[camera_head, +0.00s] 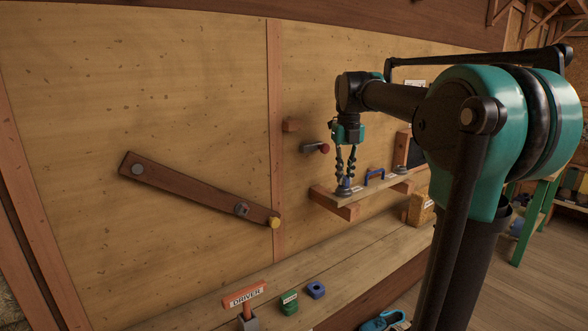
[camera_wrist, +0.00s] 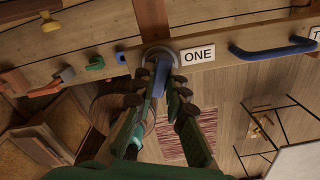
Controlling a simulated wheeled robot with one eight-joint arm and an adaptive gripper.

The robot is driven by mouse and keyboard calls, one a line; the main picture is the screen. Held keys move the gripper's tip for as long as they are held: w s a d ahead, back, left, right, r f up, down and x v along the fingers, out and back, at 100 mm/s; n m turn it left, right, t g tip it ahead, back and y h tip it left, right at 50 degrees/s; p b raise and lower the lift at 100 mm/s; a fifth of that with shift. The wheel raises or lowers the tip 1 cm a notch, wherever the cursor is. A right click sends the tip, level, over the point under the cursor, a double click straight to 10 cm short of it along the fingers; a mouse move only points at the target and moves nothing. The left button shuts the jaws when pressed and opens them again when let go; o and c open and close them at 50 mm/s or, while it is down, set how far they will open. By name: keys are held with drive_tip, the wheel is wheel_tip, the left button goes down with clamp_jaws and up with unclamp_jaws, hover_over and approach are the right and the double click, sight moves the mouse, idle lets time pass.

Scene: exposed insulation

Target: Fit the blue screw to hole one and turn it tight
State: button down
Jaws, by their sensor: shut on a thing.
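My gripper (camera_head: 345,174) points down over the small wall shelf (camera_head: 333,198), shut on the blue screw (camera_head: 346,183). In the wrist view the fingers of my gripper (camera_wrist: 158,92) close around the sides of the blue screw (camera_wrist: 161,76). The screw's far end is at the grey ring of hole one (camera_wrist: 149,51), beside the label "ONE" (camera_wrist: 198,55). The screw looks roughly in line with the ring. How deep it sits is hidden.
The orange driver (camera_head: 245,295), a green block (camera_head: 289,303) and a blue block (camera_head: 316,290) sit on the lower bench.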

drive_tip(key=shift+s+f, duration=0.2)
drive_tip(key=shift+f, duration=0.1)
idle(0.4)
drive_tip(key=c, duration=1.5)
unclamp_jaws()
drive_tip(key=shift+w, duration=0.1)
drive_tip(key=shift+o, duration=0.2)
drive_tip(key=shift+w+r, duration=0.1)
drive_tip(key=shift+r, duration=4.45)
